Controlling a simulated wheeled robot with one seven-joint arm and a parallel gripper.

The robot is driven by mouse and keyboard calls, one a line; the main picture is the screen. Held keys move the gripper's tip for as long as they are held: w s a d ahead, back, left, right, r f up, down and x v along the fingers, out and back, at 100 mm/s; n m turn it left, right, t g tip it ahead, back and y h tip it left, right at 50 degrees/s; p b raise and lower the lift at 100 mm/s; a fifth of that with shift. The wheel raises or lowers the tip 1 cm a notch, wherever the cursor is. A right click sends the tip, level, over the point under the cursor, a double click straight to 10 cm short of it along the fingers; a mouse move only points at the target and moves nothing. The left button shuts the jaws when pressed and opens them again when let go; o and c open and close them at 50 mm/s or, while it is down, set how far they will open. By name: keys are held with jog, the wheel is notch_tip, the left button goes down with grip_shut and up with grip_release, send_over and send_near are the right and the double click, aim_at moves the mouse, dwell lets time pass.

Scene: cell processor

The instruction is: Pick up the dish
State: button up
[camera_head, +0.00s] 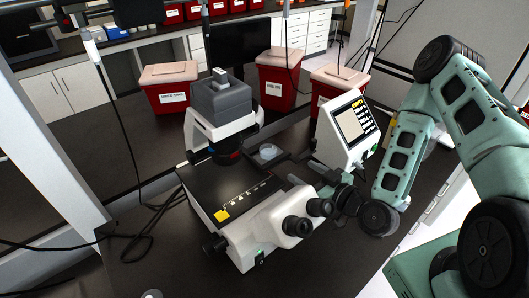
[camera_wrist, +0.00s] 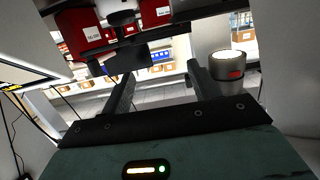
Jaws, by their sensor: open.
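The dish (camera_head: 267,152) is a small, pale, round, clear-looking dish. It sits on the dark stage of the white microscope (camera_head: 262,222), right of the grey-topped column in the head view. I cannot make the dish out in the wrist view. My gripper (camera_head: 322,187) is to the right of and below the dish in the head view, behind the eyepieces and below the screen, apart from the dish. Its fingers are partly hidden there. In the wrist view my gripper (camera_wrist: 160,70) has its two dark fingers spread with nothing between them.
A white unit with a screen (camera_head: 348,132) stands close above my gripper. The eyepieces (camera_head: 308,217) are close in front. Red bins (camera_head: 280,84) with pale lids stand behind the microscope. Cables (camera_head: 150,215) lie on the dark bench at left.

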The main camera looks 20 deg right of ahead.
jog(key=b, duration=1.1)
send_near(263, 146)
jog(key=b, duration=0.2)
jog(key=w+f+b, duration=0.1)
jog(key=b, duration=0.2)
jog(key=shift+w+a+b, duration=0.25)
jog(key=shift+b, duration=0.1)
jog(key=shift+w+a+b, duration=0.15)
jog(key=shift+b, duration=0.65)
jog(key=shift+a+r+b, duration=0.1)
jog(key=shift+r+b, duration=0.05)
jog(key=shift+b, duration=0.15)
jog(key=shift+w, duration=0.1)
jog(key=shift+w+a+r+p, duration=0.15)
jog(key=shift+w+p, duration=0.15)
jog(key=shift+p, duration=0.1)
jog(key=p+x, duration=0.1)
jog(key=x, duration=0.2)
jog(key=shift+w+p, duration=0.1)
jog(key=shift+p, duration=0.2)
jog(key=shift+w+a+f, duration=0.2)
jog(key=shift+w, duration=0.35)
jog(key=c, duration=0.7)
